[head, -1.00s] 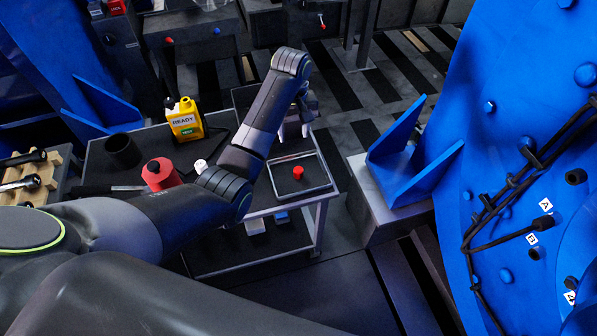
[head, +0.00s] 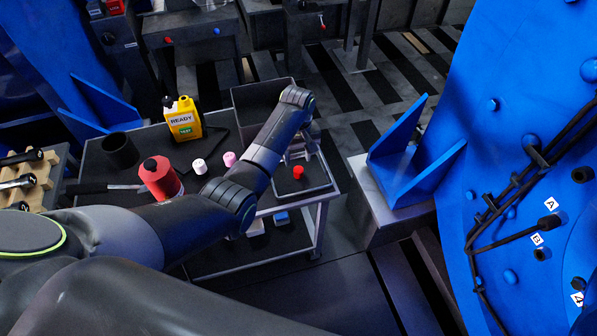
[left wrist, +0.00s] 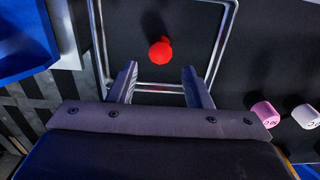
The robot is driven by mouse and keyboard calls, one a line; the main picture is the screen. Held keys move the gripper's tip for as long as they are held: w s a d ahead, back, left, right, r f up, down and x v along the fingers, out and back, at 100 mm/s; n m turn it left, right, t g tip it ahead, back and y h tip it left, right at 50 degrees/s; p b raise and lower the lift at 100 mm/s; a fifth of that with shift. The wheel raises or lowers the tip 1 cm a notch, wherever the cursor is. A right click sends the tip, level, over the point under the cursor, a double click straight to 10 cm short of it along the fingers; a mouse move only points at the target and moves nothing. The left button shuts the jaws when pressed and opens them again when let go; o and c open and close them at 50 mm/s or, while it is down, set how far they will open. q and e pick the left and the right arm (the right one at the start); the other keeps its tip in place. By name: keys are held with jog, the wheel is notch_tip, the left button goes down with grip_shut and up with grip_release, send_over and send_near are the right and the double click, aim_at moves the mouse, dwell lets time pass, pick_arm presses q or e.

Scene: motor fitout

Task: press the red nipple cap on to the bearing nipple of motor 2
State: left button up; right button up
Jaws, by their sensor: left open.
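The red nipple cap (head: 298,172) stands in a shallow metal-rimmed tray (head: 318,190) at the right end of the cart. It also shows in the left wrist view (left wrist: 160,51), beyond the fingertips and between their lines. My left gripper (head: 300,150) is open and empty, above the tray's far side; its two fingers show in the left wrist view (left wrist: 158,78), apart from the cap. The bearing nipple of motor 2 cannot be made out for certain. A blue structure (head: 520,150) at the right carries dark cables and lettered labels. My right gripper is not in view.
A pink cylinder (head: 230,158) and a white one (head: 199,166) stand on the cart beside my arm. A red bottle (head: 160,178), a yellow container (head: 184,120) and a black cup (head: 120,150) stand further left. A dark bin (head: 262,98) is behind my forearm.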

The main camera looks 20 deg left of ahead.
aim_at(299, 169)
pick_arm(q)
jog(key=f, duration=0.4)
jog(key=shift+s+d+f+b, duration=0.25)
jog(key=shift+d+f+b, duration=0.05)
jog(key=shift+f+b, duration=0.05)
jog(key=c, duration=0.9)
